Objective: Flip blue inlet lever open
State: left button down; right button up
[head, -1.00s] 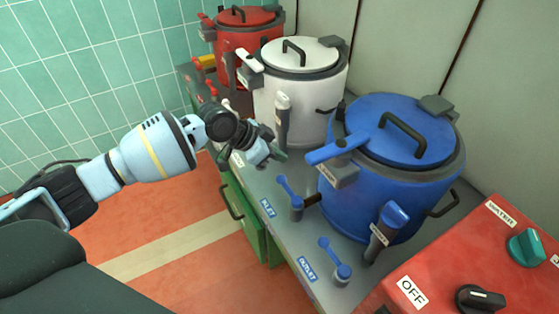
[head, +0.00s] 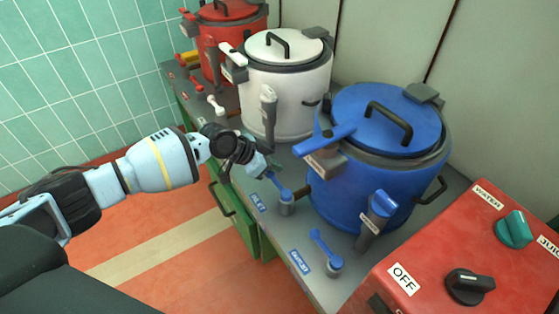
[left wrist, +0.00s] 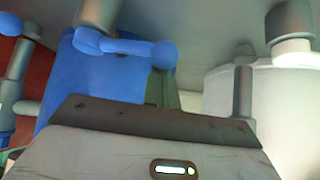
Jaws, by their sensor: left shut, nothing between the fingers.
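The blue inlet lever (head: 278,185) stands on a grey post on the counter, beside the INLET label (head: 257,202), in front of the blue kettle (head: 370,190). Its arm points to the far left in the head view. My left gripper (head: 274,170) is shut and empty, its tips close by the lever's free end. In the left wrist view the lever (left wrist: 125,46) lies across the top, and the shut fingers (left wrist: 162,88) reach its round knob. I cannot tell whether they touch it. My right gripper is not in view.
A second blue lever (head: 322,248) stands by the OUTLET label (head: 300,262). A white kettle (head: 285,95) and a red kettle (head: 225,45) stand farther back. A red control box (head: 440,265) with knobs is at the right. Floor left of the counter is clear.

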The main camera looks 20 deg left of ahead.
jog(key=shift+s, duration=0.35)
